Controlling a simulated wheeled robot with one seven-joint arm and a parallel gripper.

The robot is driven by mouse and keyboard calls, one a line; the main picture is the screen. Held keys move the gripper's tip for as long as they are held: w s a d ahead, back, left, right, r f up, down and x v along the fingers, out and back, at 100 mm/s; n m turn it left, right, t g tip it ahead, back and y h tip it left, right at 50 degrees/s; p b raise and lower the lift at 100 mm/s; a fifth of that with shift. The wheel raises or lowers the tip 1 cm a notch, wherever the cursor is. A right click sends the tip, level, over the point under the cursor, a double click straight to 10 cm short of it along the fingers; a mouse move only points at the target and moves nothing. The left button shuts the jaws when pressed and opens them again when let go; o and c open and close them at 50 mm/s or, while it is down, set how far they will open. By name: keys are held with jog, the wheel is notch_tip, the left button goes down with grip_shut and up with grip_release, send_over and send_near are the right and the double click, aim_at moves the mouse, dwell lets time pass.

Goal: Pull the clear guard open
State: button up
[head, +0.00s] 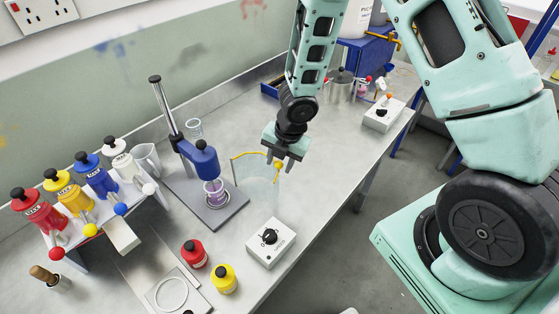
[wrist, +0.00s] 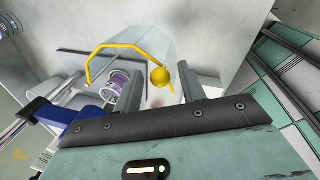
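The clear guard (head: 258,192) is a curved transparent panel with a yellow top edge (head: 248,154) and a yellow ball knob (head: 278,165) at its right end. It stands at the right of the blue-headed nozzle stand (head: 205,160). My gripper (head: 281,168) points down at the knob. I see gaps on both sides of the knob. The guard's clear panel (wrist: 150,45) extends beyond it.
A white dial box (head: 270,242) and red (head: 194,253) and yellow (head: 224,279) jars stand at the front edge. A rack of coloured dispensers (head: 85,195) is at left. Another dial box (head: 384,115) is at right. The bench between the dial boxes is clear.

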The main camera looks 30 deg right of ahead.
notch_tip(320, 180, up, 17)
jog(key=s+d+p, duration=0.2)
jog(key=p, duration=0.6)
jog(key=shift+s+p, duration=0.35)
jog(key=shift+p, duration=0.05)
jog(key=s+a+f+m+g+b, duration=0.1)
jog(key=s+a+f+m+b, duration=0.1)
jog(key=s+a+m+b, duration=0.4)
jog(key=s+a+f+m+b, duration=0.2)
jog(key=s+a+m+b, duration=0.4)
jog(key=s+m+b, duration=0.6)
jog(key=s+b, duration=0.1)
jog(key=s, duration=0.2)
jog(key=shift+a+f+g+h, duration=0.4)
